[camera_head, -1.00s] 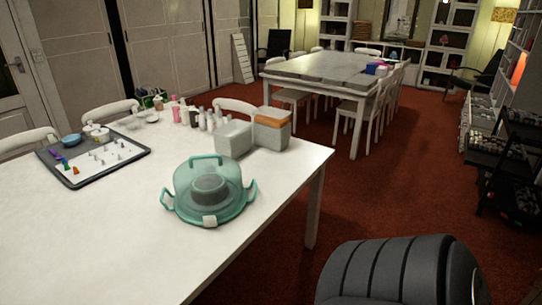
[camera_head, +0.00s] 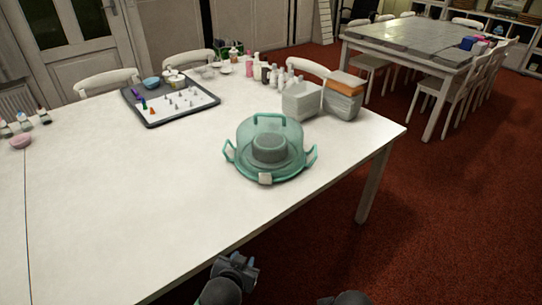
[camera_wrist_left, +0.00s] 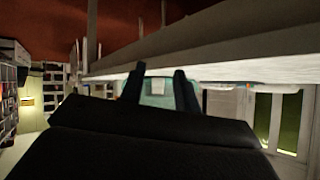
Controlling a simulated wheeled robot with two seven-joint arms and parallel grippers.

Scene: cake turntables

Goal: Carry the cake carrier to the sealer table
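The cake carrier (camera_head: 268,150), a clear teal dome with a grey cake inside, teal side handles and a top handle, stands upright on the near white table (camera_head: 130,210), close to its front edge. It also shows small between my fingers in the left wrist view (camera_wrist_left: 157,90). My left gripper (camera_head: 236,264) is below and in front of the table edge, well apart from the carrier. Its two fingers (camera_wrist_left: 159,90) are spread and empty. My right gripper does not show; only a dark part of mine is at the bottom edge. I cannot tell which table is the sealer table.
A far table (camera_head: 430,45) with a grey top and chairs stands at the upper right, across red floor. On the near table are a tray of small pieces (camera_head: 170,102), bottles (camera_head: 275,75) and two bins (camera_head: 322,99). The table's left front is clear.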

